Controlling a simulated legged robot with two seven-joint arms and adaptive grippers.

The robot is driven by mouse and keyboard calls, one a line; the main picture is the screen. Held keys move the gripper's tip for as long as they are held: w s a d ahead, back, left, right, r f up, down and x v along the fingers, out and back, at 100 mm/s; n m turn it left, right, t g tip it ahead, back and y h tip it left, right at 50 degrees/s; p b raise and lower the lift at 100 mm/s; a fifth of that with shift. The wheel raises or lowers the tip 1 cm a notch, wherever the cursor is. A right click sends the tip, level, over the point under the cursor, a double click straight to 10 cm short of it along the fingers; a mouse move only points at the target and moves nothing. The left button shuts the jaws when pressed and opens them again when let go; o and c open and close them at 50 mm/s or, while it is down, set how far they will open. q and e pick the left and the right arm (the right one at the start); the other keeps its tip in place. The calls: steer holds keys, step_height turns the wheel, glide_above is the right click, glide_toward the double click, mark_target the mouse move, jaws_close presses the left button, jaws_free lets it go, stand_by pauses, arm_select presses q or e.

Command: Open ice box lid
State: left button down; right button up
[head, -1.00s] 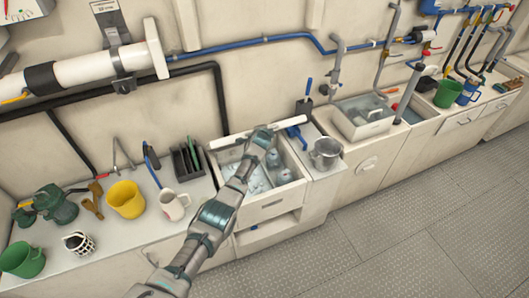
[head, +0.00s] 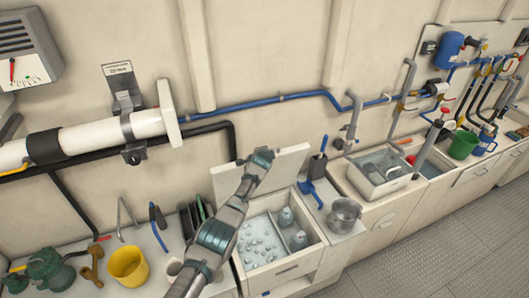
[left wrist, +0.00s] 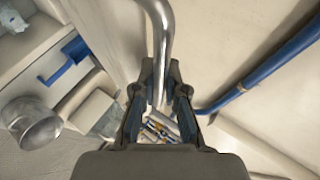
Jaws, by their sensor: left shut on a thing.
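The ice box (head: 303,262) is a cream bin set in the counter at the middle of the head view. Its inside shows ice pieces (head: 258,243) and grey bottles or cans (head: 287,217). The pale flat lid (head: 287,168) stands raised at the back of the box, above its rear edge. My left gripper (head: 262,157) is shut at the lid's upper edge. In the left wrist view the fingers (left wrist: 160,125) show, but the gripped edge is not clear. My right gripper is not in view.
A steel pot (head: 344,214) and a blue scoop (head: 312,187) stand right of the box. A sink basin (head: 382,185) lies farther right. Left are a yellow bucket (head: 128,267) and a white mug, partly hidden by my arm. Pipes run along the wall behind.

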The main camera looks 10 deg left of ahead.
arm_select(q)
steer(key=c, duration=1.2)
jaws_free()
steer(key=shift+a+f, duration=0.15)
steer(key=shift+f, duration=0.2)
steer(key=shift+r, duration=0.15)
steer(key=v, duration=1.1)
steer(key=shift+s, duration=0.25)
steer(key=shift+r, duration=0.1)
steer(key=shift+c, duration=0.3)
